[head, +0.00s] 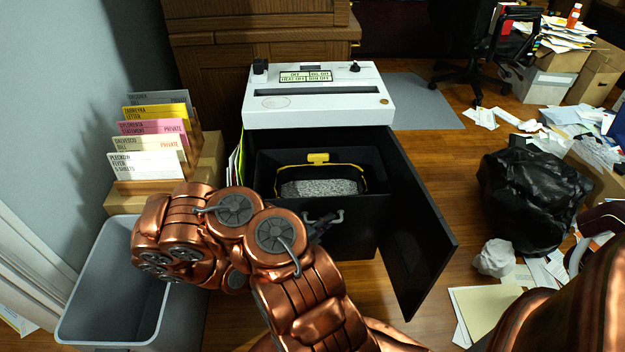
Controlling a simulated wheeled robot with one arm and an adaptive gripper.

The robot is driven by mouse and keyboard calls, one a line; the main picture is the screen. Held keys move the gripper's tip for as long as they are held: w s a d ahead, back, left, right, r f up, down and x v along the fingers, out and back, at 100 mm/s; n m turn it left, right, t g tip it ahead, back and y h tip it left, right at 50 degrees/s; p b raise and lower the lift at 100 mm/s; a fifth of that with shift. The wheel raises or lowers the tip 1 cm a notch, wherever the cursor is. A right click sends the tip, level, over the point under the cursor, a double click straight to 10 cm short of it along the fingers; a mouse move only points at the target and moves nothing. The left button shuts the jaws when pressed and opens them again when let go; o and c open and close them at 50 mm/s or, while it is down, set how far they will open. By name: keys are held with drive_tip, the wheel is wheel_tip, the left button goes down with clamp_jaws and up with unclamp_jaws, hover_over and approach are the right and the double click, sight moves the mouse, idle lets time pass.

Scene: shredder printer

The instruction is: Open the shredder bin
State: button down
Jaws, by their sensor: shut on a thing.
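The shredder (318,97) has a white top and a black cabinet. Its black door (425,240) stands swung open to the right. Inside is the black shredder bin (368,203), with a yellow handle or rim (318,158) and grey shredded paper (318,188) in it. The open top of the bin shows below the white top. My gripper (326,222) is at the front face of the bin, shut on it. My copper arm partly hides the bin's lower left front, and the exact grip point is too small to make out.
A grey waste bin (112,285) stands at the lower left, below a letter rack (150,158). A black rubbish bag (532,190), crumpled paper (494,257) and loose folders (490,308) lie to the right. Some wooden floor shows right of the open door.

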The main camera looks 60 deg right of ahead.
drive_tip(key=shift+s+a+f+p, duration=0.1)
drive_tip(key=shift+s+a+p, duration=0.35)
drive_tip(key=shift+a, duration=0.15)
drive_tip(key=shift+s+a+f+p, duration=0.1)
drive_tip(key=shift+s+a+p, duration=0.3)
drive_tip(key=shift+a, duration=0.2)
drive_tip(key=c, duration=0.5)
unclamp_jaws()
drive_tip(key=shift+d+r, duration=0.1)
drive_tip(key=shift+r, duration=0.05)
drive_tip(key=a+p, duration=0.1)
drive_tip(key=a, duration=0.1)
drive_tip(key=a+p, duration=0.2)
drive_tip(key=a+r+p, duration=0.1)
drive_tip(key=a+p, duration=0.1)
drive_tip(key=shift+w, duration=0.35)
drive_tip(key=shift+s+d, duration=0.1)
